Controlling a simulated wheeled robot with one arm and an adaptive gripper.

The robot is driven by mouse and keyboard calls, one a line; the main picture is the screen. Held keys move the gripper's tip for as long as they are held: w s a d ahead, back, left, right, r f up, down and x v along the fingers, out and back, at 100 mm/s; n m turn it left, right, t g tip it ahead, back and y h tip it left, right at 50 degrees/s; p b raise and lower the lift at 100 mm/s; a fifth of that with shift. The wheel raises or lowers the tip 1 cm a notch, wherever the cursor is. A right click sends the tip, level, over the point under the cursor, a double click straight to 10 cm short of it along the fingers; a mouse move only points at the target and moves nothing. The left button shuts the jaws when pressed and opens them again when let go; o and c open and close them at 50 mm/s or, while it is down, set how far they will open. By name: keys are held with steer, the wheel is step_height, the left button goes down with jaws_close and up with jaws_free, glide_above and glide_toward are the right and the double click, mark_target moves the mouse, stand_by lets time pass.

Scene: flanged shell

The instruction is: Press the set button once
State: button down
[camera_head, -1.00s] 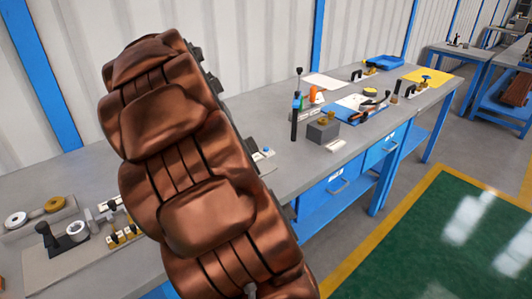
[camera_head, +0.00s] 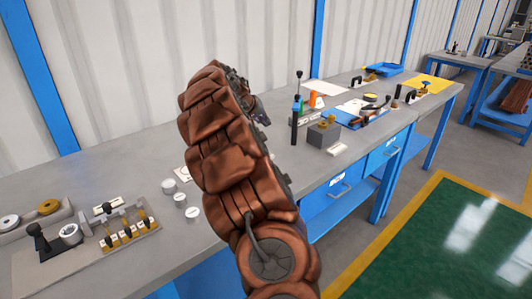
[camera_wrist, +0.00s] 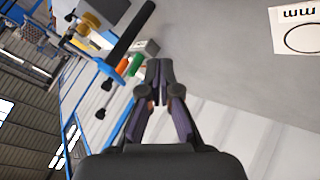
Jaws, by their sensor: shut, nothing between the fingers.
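I cannot make out a set button in either current view. My gripper (camera_wrist: 160,78) shows in the wrist view with its two dark fingers together at the tips and nothing between them. In the head view only a dark part of my gripper (camera_head: 258,109) shows past the far side of my brown-covered arm. The arm hides the bench surface behind it. The fingertips appear in front of the grey bench top, and whether they touch anything cannot be told.
A fixture with yellow and white parts (camera_head: 127,232) stands at the bench's left front, beside several white round pieces (camera_head: 180,200). A black upright rod (camera_head: 295,122), a grey block (camera_head: 323,133) and a blue tray (camera_head: 361,117) stand to the right. A marked white sheet (camera_wrist: 297,32) lies upper right in the wrist view.

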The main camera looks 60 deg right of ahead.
steer(key=shift+f, duration=0.1)
step_height(320, 180, down, 7)
steer(key=b, duration=0.2)
steer(key=shift+f+b, duration=0.2)
steer(key=shift+b, duration=0.1)
steer(key=shift+f+b, duration=0.4)
steer(key=shift+f, duration=0.2)
steer(key=shift+f, duration=0.1)
stand_by(1.0)
steer(key=shift+f+b, duration=0.35)
steer(key=shift+b, duration=0.15)
steer(key=shift+f+b, duration=0.4)
steer(key=shift+f, duration=0.1)
stand_by(1.0)
steer(key=shift+r, duration=0.95)
steer(key=shift+r, duration=0.15)
